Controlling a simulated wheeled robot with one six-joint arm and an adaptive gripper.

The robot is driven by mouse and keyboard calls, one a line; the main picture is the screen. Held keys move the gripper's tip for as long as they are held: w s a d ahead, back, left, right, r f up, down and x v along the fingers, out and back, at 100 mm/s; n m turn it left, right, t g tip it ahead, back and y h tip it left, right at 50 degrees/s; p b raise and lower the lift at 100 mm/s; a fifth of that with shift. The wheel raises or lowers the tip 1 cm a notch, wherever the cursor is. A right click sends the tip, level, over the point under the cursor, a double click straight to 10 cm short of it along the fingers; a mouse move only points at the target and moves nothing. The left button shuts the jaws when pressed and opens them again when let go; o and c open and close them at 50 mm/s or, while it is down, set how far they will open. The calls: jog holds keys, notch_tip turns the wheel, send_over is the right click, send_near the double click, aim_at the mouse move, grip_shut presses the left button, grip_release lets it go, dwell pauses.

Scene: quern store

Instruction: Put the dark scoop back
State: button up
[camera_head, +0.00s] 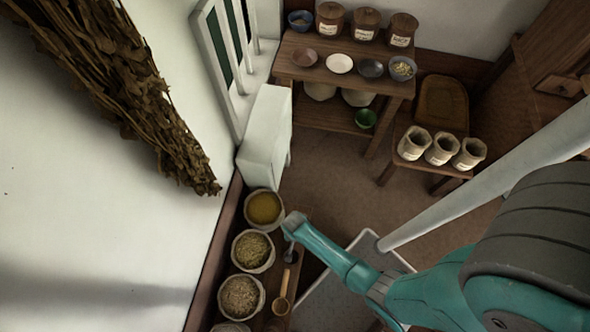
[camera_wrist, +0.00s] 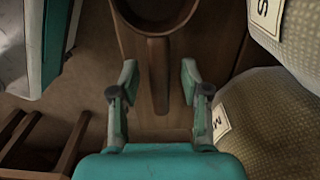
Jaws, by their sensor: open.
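The dark scoop (camera_head: 290,257) lies on a narrow wooden bench (camera_head: 303,225) beside the row of sacks in the head view. My gripper (camera_head: 290,222) is at the bench's far end, close to the scoop. In the wrist view a brown scoop (camera_wrist: 158,75), which appears to be the same one, has its handle pointing toward my gripper (camera_wrist: 160,85). Its bowl is cut off at the top edge. The fingers are open, one on each side of the handle, with a gap on both sides.
Open sacks of yellow (camera_head: 264,208), greenish (camera_head: 253,251) and tan (camera_head: 240,297) contents line the wall. Labelled sacks (camera_wrist: 268,115) stand close at the right in the wrist view. A white cabinet (camera_head: 265,135) stands beyond. Open floor (camera_head: 335,190) lies right of the bench.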

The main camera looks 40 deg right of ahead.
notch_tip(320, 180, up, 11)
jog(key=shift+r, duration=0.2)
dwell(0.3)
jog(key=shift+s, duration=0.1)
jog(key=s+r+n+t, duration=0.65)
jog(key=s+r, duration=0.35)
jog(key=r, duration=0.3)
jog(key=s+r+n+t, duration=0.2)
jog(key=r+t, duration=0.2)
jog(key=r, duration=1.1)
jog(key=s+r+n+t, duration=0.2)
jog(key=s+r+t, duration=0.1)
jog(key=r, duration=1.2)
jog(key=shift+s+n+t, duration=0.2)
jog(key=shift+n+t, duration=0.15)
jog(key=shift+t, duration=0.4)
